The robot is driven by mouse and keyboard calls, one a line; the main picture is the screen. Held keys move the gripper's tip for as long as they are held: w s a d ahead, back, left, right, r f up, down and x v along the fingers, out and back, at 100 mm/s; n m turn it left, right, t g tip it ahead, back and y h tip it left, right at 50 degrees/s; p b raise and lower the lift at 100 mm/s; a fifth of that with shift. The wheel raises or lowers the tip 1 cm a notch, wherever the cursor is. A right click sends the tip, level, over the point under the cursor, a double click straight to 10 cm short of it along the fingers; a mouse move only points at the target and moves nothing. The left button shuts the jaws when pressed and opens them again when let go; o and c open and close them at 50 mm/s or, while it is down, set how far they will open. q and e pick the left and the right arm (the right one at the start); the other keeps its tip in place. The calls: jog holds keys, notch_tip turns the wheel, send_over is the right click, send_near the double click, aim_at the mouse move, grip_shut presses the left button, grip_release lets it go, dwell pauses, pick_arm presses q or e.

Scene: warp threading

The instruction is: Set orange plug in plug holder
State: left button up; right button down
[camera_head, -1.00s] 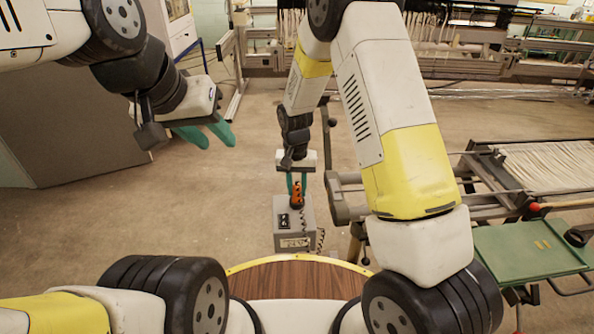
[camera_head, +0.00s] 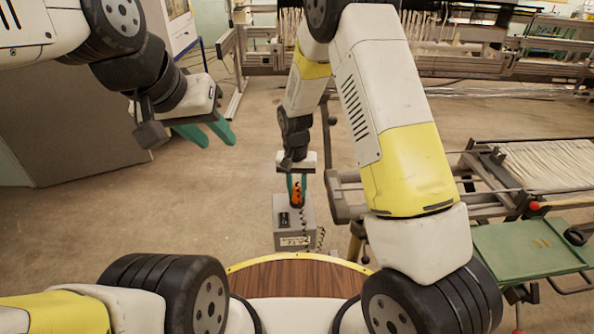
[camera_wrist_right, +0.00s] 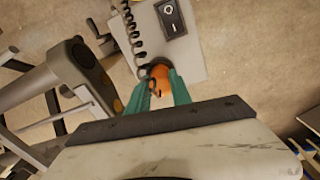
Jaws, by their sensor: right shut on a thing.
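The orange plug (camera_head: 297,194) is between the green fingers of my right gripper (camera_head: 297,186), at the top of a grey box (camera_head: 295,238) on the floor. In the right wrist view the plug (camera_wrist_right: 160,73) sits between the fingertips of the right gripper (camera_wrist_right: 161,88), over the edge of the box (camera_wrist_right: 192,50). I cannot tell whether the plug is seated in a holder; its lower end is hidden. A black coiled cord (camera_wrist_right: 137,32) runs beside it. My left gripper (camera_head: 208,134) is open and empty, well away at the left.
A black rocker switch (camera_wrist_right: 171,17) is on the box. A wooden round top with a yellow rim (camera_head: 300,277) is in front of me. A loom frame with a green tray (camera_head: 525,247) stands at the right. Floor left of the box is clear.

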jog(key=shift+f, duration=0.2)
dwell(0.6)
jog(key=c, duration=1.1)
grip_release()
